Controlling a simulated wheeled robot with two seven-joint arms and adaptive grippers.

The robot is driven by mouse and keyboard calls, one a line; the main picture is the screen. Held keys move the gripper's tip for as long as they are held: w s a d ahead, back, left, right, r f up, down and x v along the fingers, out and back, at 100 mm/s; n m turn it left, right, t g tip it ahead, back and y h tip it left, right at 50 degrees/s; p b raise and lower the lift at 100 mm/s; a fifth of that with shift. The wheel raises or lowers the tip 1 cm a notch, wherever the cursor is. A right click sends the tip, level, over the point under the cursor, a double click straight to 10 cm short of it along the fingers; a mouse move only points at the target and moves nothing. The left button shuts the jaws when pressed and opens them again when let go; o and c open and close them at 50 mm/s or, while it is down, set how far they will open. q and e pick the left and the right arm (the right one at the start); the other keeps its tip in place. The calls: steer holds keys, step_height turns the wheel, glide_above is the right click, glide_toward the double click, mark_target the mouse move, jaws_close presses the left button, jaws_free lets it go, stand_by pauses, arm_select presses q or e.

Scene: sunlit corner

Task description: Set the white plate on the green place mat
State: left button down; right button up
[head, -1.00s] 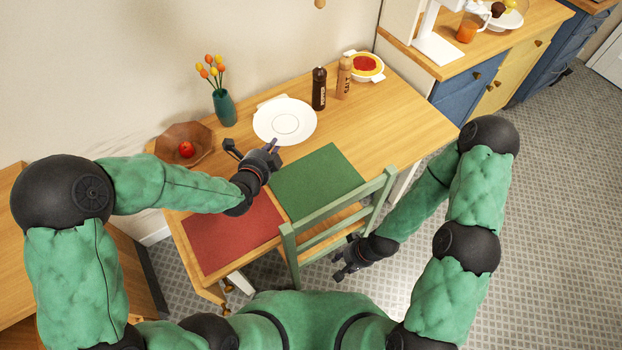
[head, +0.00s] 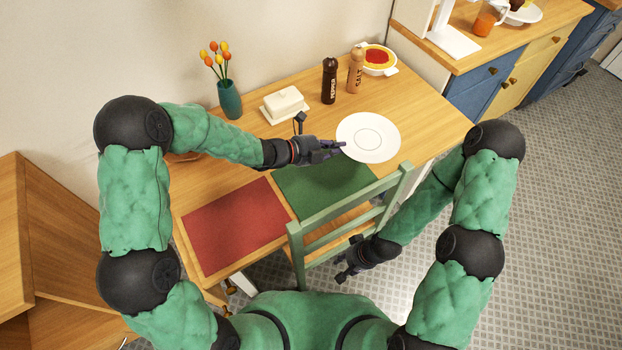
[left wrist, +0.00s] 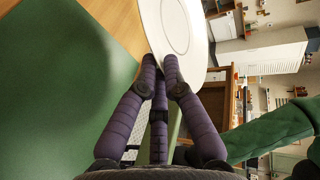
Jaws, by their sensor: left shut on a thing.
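The white plate (head: 370,127) is at the right part of the table, beyond the right back corner of the green place mat (head: 318,187). My left gripper (head: 338,149) is shut on the plate's near left rim. In the left wrist view, the fingers (left wrist: 162,78) meet at the rim of the plate (left wrist: 185,30), and the green mat (left wrist: 50,90) fills the left side. I cannot tell how high the plate is above the table. My right gripper (head: 347,268) is low beside the chair, away from the plate; its fingers are too small to read.
A green chair (head: 345,205) stands at the near edge and overlaps part of the green mat. A red mat (head: 235,225) lies to its left.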

arm_select(q)
steer(key=s+a+f+b, duration=0.2)
steer(key=s+a+f, duration=0.1)
steer(key=a, duration=0.4)
steer(key=b, duration=0.1)
glide_above(295, 187)
steer(key=f, duration=0.5)
steer(key=shift+w+d+f, duration=0.3)
steer(key=shift+s+a+f+b, duration=0.1)
steer(key=shift+f+b, duration=0.1)
steer(key=shift+b, duration=0.1)
steer(key=f+b, duration=0.2)
steer(key=f, duration=0.1)
steer(key=shift+a+f, duration=0.2)
steer(key=shift+f, duration=0.1)
steer(key=shift+r, duration=0.1)
steer(key=c, duration=1.8)
jaws_free()
steer(key=shift+f, duration=0.2)
steer(key=o, duration=0.4)
steer(key=shift+s, duration=0.1)
steer(key=shift+o, duration=0.2)
